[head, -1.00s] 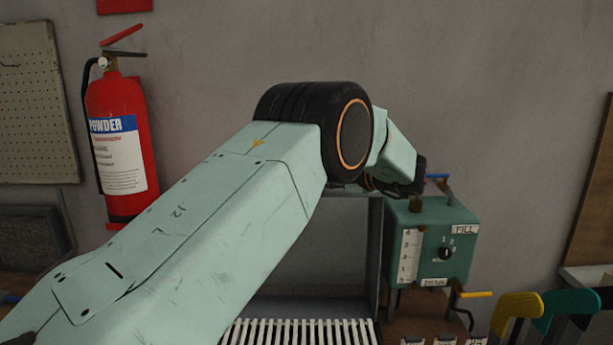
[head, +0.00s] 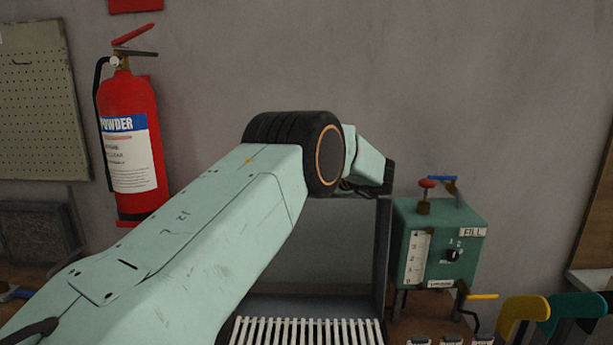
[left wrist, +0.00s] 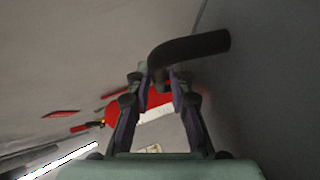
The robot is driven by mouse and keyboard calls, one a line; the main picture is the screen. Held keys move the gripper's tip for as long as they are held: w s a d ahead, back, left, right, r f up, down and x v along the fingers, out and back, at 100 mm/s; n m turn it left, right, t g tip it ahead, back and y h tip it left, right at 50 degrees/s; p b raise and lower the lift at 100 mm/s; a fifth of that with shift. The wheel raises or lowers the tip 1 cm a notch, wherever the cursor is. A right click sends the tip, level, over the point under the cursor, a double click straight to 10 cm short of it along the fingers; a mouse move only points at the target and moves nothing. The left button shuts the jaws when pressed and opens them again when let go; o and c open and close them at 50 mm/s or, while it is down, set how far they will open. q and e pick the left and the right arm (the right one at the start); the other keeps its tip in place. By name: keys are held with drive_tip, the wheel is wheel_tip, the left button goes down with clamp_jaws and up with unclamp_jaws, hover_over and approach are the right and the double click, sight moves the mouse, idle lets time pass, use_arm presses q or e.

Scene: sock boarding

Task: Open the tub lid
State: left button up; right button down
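A grey panel (head: 340,245) stands upright behind a white slatted rack (head: 310,332) in the head view. It looks like the raised tub lid, but my left arm hides its upper part. In the left wrist view a black curved handle (left wrist: 195,47) projects from a grey surface (left wrist: 255,100) that fills the right side. My left gripper (left wrist: 160,78) has its fingertips on either side of the handle's bent end and appears closed on it. In the head view my left wrist hides the fingers. My right gripper is in neither view.
A green box (head: 440,235) with a gauge, knob and coloured levers stands right of the panel. A red fire extinguisher (head: 130,150) hangs on the wall at left. Yellow (head: 523,310) and teal (head: 577,305) shapes stand at lower right. The wall area above the arm is clear.

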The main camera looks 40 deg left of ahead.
use_arm(q)
drive_tip(key=shift+w+d, duration=0.2)
drive_tip(key=shift+w, duration=0.05)
clamp_jaws()
drive_tip(key=shift+s+a, duration=0.1)
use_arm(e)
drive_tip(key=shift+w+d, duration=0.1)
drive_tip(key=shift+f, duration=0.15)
